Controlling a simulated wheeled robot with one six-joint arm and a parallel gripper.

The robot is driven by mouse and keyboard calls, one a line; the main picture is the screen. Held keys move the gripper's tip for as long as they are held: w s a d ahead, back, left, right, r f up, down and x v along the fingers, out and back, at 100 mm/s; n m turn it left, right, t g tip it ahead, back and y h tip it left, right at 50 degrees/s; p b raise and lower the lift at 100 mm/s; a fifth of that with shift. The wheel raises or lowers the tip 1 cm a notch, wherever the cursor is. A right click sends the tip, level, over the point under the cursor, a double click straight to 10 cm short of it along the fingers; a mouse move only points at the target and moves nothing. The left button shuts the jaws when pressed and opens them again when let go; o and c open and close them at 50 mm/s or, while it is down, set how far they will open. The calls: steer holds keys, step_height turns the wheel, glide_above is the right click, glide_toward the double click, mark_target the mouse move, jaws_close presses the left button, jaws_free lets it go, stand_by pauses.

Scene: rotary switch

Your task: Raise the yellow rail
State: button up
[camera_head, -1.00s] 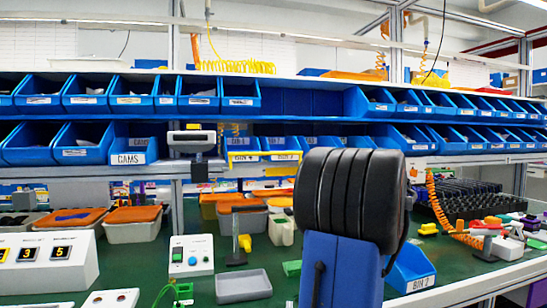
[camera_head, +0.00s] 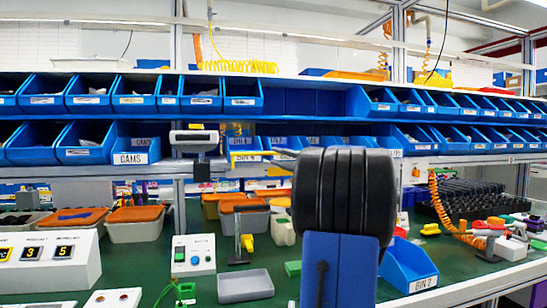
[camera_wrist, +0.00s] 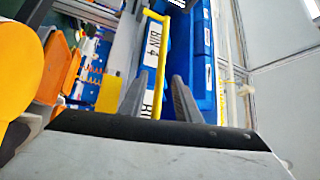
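The yellow rail (camera_wrist: 163,65) is a thin bar with a bent end, running in front of blue bins in the wrist view. In the head view, the rail (camera_head: 250,154) shows as a thin yellow line across the labelled bins under the shelf, its right part hidden by my arm. My gripper (camera_wrist: 160,85) is open in the wrist view, with one grey finger on each side of the rail's line. I cannot tell whether the rail is in the grip depth or beyond the fingertips.
Blue bins (camera_head: 90,152) fill the shelves. A small display unit (camera_head: 194,139) stands left of the rail. Below, the green bench holds a grey tray (camera_head: 245,286), a control box (camera_head: 192,256) and orange-lidded boxes (camera_head: 134,223). A blue BIN 2 (camera_head: 408,270) sits right of my arm.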

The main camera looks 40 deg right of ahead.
mark_target(272, 154)
steer(key=shift+x, duration=1.45)
jaws_close()
steer(key=shift+w+d+r+m+g+h, duration=0.1)
steer(key=shift+w+d+m+g+h, duration=0.15)
steer(key=shift+m+g+h, duration=0.35)
